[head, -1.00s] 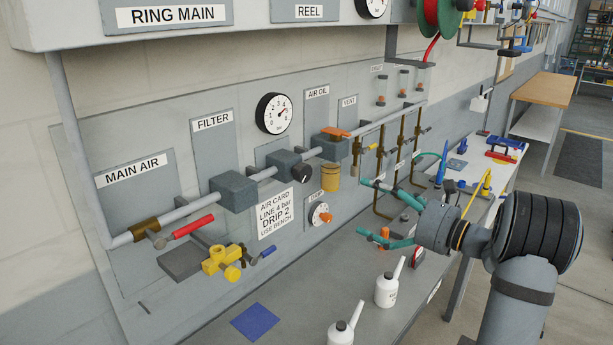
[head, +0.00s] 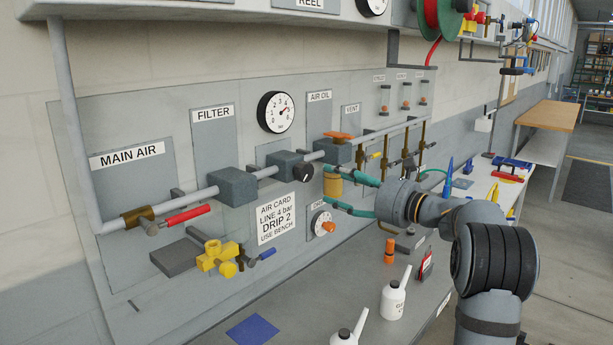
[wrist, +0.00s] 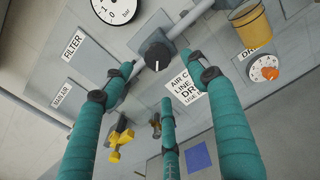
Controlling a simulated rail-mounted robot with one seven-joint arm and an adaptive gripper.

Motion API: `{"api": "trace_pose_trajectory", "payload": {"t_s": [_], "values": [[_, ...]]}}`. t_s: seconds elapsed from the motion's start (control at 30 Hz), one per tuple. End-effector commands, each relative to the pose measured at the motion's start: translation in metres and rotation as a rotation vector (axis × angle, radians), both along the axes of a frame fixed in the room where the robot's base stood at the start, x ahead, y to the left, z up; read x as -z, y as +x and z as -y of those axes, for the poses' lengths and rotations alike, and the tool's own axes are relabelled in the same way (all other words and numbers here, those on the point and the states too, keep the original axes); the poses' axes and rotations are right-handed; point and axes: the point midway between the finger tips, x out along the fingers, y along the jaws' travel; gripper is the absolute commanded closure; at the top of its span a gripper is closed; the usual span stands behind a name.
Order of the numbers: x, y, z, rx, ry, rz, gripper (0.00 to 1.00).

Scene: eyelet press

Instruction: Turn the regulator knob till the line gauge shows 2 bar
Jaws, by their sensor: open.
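The black regulator knob (head: 303,173) with a white mark sits on the grey regulator block (head: 284,161). It also shows at upper centre in the wrist view (wrist: 157,55). The round white line gauge (head: 275,112) is above it; its needle points to the upper right, too small to read exactly. In the wrist view the gauge (wrist: 116,8) is cut off at the top. My gripper (head: 325,187) has teal fingers, open and empty, to the right of the knob in the head view. In the wrist view the knob shows beyond and between the spread fingertips (wrist: 166,80), apart from them.
An air card (head: 276,219) reads LINE 4 bar, DRIP 2. A yellow bowl (head: 333,186) and a drip dial with orange knob (head: 322,224) are near my fingers. A red-handled valve (head: 187,215) is at left. White bottles (head: 394,298) stand on the bench below.

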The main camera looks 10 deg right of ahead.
Motion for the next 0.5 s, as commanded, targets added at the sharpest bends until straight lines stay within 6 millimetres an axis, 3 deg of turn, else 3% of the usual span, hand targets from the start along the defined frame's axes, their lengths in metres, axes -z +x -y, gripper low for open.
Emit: {"api": "trace_pose_trajectory", "payload": {"t_s": [0.2,0.5], "values": [[-0.004,0.032,-0.028,-0.007,0.0,-0.001,0.41],[-0.002,0.066,-0.053,-0.005,-0.002,0.001,0.41]]}}
